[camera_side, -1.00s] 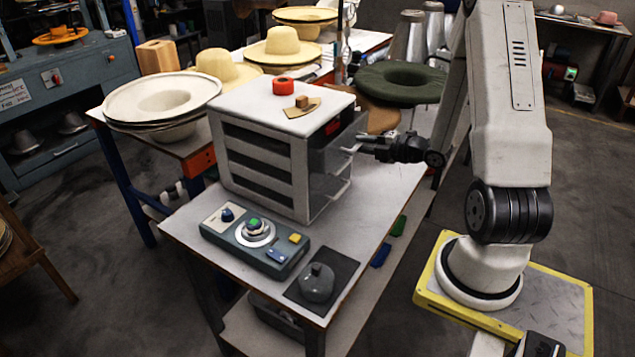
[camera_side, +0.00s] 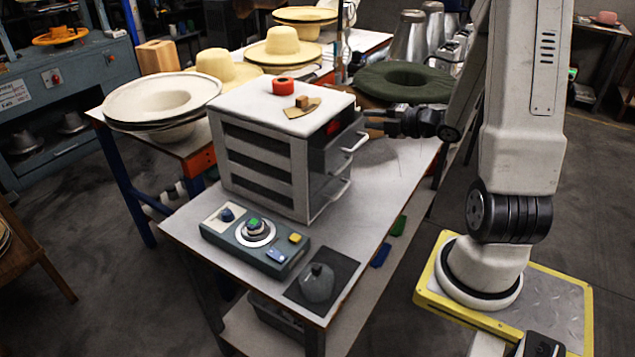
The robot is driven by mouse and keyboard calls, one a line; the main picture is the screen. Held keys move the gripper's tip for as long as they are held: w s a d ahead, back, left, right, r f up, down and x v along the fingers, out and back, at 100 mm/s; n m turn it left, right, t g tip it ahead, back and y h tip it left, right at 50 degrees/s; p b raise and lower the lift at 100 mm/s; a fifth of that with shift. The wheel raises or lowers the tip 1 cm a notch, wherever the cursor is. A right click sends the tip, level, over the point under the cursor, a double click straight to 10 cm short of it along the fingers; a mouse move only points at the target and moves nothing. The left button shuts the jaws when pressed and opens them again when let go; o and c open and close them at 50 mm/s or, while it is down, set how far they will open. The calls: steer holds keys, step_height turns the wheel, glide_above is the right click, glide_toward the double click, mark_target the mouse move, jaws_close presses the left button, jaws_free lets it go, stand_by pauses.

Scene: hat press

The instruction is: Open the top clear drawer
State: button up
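The white drawer cabinet (camera_side: 265,165) stands on the work table with its drawer fronts facing right. The top clear drawer (camera_side: 345,137) sticks out a little from the cabinet, and its pale handle (camera_side: 356,143) shows on the front. Something red shows at the drawer's inner upper side. A lower drawer handle (camera_side: 332,200) shows below it. My gripper (camera_side: 373,119) is to the right of the top drawer, slightly above its handle and apparently clear of it. Its two fingers look apart, with nothing visible between them.
A control box (camera_side: 255,243) and a grey knobbed piece (camera_side: 318,282) sit in front. A dark green hat (camera_side: 404,82) is behind my gripper. The table right of the cabinet is clear.

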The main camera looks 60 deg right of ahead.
steer(key=shift+r, duration=0.1)
steer(key=c, duration=0.3)
steer(key=shift+d, duration=0.15)
jaws_close()
steer(key=d+m+g+h, duration=0.7)
steer(key=d+m+g, duration=0.3)
steer(key=d+m, duration=0.4)
steer(key=w+a+r+m+g+y, duration=0.1)
steer(key=w+a+r+m+y, duration=0.3)
steer(key=a+y, duration=0.3)
steer(key=shift+w+a+r+g, duration=0.4)
steer(key=shift+a+r, duration=0.1)
steer(key=shift+a, duration=0.45)
